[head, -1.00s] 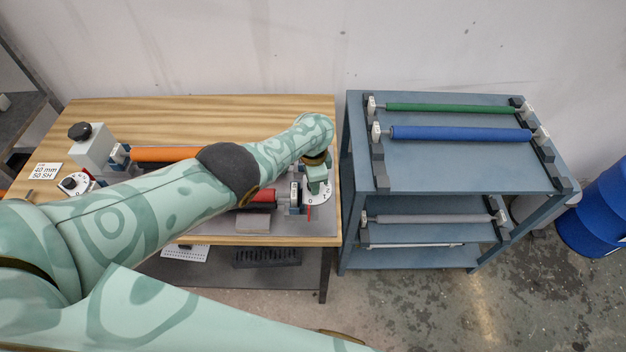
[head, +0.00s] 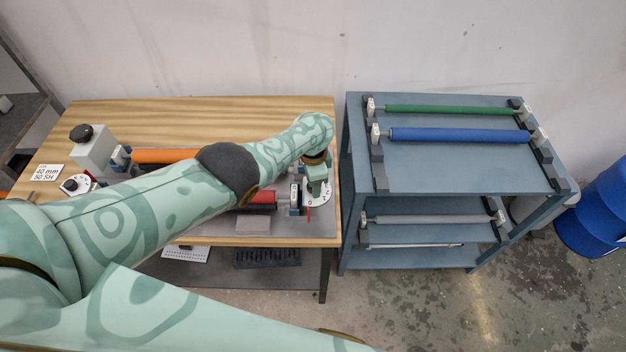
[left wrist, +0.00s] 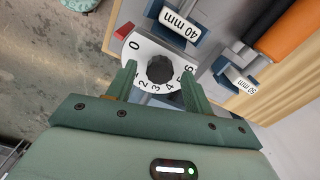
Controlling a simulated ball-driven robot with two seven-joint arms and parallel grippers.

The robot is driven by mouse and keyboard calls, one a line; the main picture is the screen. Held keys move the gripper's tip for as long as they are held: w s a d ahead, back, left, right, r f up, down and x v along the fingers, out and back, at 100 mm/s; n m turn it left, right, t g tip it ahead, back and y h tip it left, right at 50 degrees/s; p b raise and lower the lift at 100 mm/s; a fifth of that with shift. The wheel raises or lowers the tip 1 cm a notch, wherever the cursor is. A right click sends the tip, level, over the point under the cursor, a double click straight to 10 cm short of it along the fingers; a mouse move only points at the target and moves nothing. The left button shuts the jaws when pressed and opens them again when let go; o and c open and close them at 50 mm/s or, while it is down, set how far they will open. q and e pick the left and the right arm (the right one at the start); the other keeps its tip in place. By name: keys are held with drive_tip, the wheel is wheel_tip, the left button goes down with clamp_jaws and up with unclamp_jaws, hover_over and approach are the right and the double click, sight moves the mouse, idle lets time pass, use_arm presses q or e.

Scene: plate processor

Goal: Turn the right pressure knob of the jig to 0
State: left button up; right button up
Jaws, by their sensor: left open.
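The right pressure knob (left wrist: 160,69) is a dark, ridged knob on a white numbered dial (left wrist: 137,48). A red marker (left wrist: 124,30) sits at the dial's edge, close beside the 0. In the head view the dial (head: 325,201) is at the right end of the jig, with the red marker (head: 309,214) by its 0. My left gripper (left wrist: 158,67) is open, its fingers on either side of the knob with a gap at each side. In the head view my left gripper (head: 317,189) is over the dial and hides the knob. My right gripper is not seen.
The jig lies on a wooden table (head: 215,111), with an orange roller (head: 160,155) and a red roller (head: 263,197) partly behind my arm. Another knob (head: 70,185) is at the left. A blue-grey rack (head: 440,168) with rollers stands close to the table's right.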

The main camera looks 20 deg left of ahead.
use_arm(q)
wheel_tip(320, 180, up, 15)
drive_tip(key=p, duration=1.1)
drive_tip(key=shift+r+p, duration=0.15)
drive_tip(key=shift+p, duration=0.2)
